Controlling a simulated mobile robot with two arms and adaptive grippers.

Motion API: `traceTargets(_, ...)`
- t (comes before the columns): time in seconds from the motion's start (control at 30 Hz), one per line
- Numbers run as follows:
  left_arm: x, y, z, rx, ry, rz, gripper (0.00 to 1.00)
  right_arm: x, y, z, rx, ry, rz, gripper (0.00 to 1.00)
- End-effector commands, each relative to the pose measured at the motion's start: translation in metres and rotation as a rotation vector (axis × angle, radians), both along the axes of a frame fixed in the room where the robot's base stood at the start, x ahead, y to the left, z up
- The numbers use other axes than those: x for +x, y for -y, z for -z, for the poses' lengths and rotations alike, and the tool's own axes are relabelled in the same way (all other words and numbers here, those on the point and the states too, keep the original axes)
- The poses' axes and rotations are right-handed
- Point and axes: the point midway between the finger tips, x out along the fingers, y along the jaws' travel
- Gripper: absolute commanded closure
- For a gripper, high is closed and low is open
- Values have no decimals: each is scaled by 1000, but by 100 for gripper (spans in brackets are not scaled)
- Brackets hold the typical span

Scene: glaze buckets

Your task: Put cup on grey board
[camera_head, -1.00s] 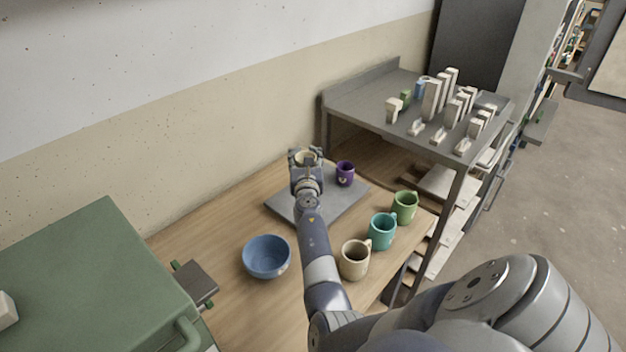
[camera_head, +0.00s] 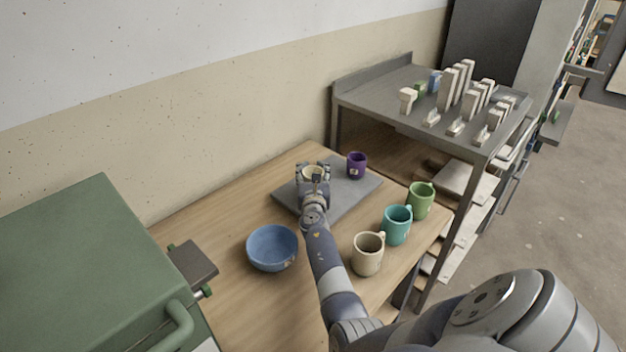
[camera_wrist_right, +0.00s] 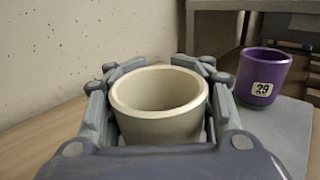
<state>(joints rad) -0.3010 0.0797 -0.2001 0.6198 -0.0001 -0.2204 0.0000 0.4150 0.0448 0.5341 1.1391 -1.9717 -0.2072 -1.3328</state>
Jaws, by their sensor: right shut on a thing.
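My right gripper (camera_head: 313,172) is shut on a cream cup (camera_wrist_right: 160,104), which sits upright between its fingers in the right wrist view. In the head view the gripper and cup are over the left-hand part of the grey board (camera_head: 342,200); I cannot tell whether the cup's base touches it. A purple cup (camera_head: 356,165) stands on the board's far right part, and it also shows in the right wrist view (camera_wrist_right: 263,76) with a label reading 29. A beige cup (camera_head: 367,255), a teal cup (camera_head: 396,226) and a green cup (camera_head: 420,201) stand in a row on the table. My left gripper is out of view.
A blue bowl (camera_head: 271,248) stands on the wooden table (camera_head: 218,217) left of my right arm. A green box-like unit (camera_head: 85,270) is at the left. A grey metal shelf (camera_head: 395,112) with white blocks stands behind. The wall runs along the table's back.

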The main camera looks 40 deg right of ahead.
Motion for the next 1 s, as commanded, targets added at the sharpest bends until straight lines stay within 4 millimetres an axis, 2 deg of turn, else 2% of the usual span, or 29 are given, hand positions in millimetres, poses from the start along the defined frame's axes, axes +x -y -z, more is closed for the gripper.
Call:
traceTargets(0.03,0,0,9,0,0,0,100,0,0,11,-2,-2,0,88)
traceTargets(0.1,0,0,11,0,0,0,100,0,1,15,-4,0,1,88)
traceTargets(0.53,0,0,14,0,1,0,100,0,1,20,-1,0,0,88)
traceTargets(0.57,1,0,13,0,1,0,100,0,0,20,-1,-1,0,55)
traceTargets(0.67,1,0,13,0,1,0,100,0,0,19,-1,-1,0,33)
traceTargets(1.0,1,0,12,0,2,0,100,0,0,19,-1,-1,0,31)
